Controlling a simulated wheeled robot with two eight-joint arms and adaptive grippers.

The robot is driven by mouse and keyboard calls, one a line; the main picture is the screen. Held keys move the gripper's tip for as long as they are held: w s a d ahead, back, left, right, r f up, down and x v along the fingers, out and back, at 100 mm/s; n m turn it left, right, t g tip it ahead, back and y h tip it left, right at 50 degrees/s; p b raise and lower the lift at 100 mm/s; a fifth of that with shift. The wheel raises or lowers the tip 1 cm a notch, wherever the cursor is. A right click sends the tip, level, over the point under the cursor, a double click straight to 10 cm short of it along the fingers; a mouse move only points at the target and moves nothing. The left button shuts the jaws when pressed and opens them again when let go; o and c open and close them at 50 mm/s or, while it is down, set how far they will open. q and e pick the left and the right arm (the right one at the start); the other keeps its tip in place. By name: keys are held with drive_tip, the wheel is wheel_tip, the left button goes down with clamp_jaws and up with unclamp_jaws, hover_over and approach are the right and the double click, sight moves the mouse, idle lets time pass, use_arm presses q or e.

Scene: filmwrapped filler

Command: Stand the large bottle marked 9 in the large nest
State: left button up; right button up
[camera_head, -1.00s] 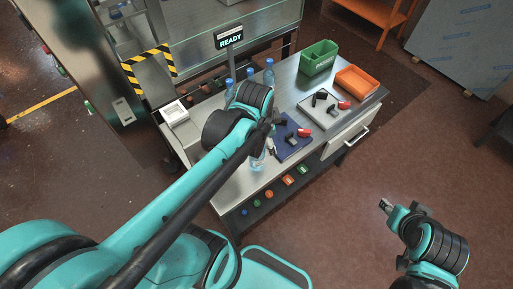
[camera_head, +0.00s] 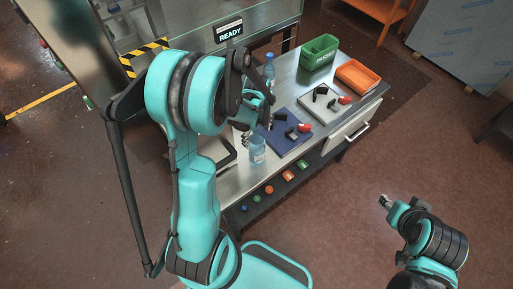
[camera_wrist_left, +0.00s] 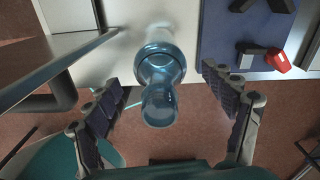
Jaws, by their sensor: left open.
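A clear blue bottle (camera_head: 257,154) stands near the counter's front edge. In the left wrist view the bottle (camera_wrist_left: 160,68) lies between the spread fingers of my left gripper (camera_wrist_left: 161,88), with a gap on each side. In the head view my left gripper (camera_head: 257,126) is just above and behind this bottle, open and empty. Another bottle (camera_head: 269,70) with a blue cap stands farther back. I cannot read a 9 on either bottle. I cannot make out the large nest; my left arm hides much of the counter. My right gripper (camera_head: 385,202) is off to the right over the floor, its fingers too small to judge.
A dark blue mat (camera_head: 287,149) with black and red tools lies right of the near bottle; it also shows in the wrist view (camera_wrist_left: 225,40). A grey tray (camera_head: 306,107), green bin (camera_head: 318,55) and orange bin (camera_head: 359,78) stand farther right. A READY sign (camera_head: 229,32) rises behind.

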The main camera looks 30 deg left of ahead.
use_arm(q)
wheel_tip(320, 180, down, 3)
drive_tip(key=shift+r, duration=0.2)
clamp_jaws()
drive_tip(key=shift+r, duration=0.2)
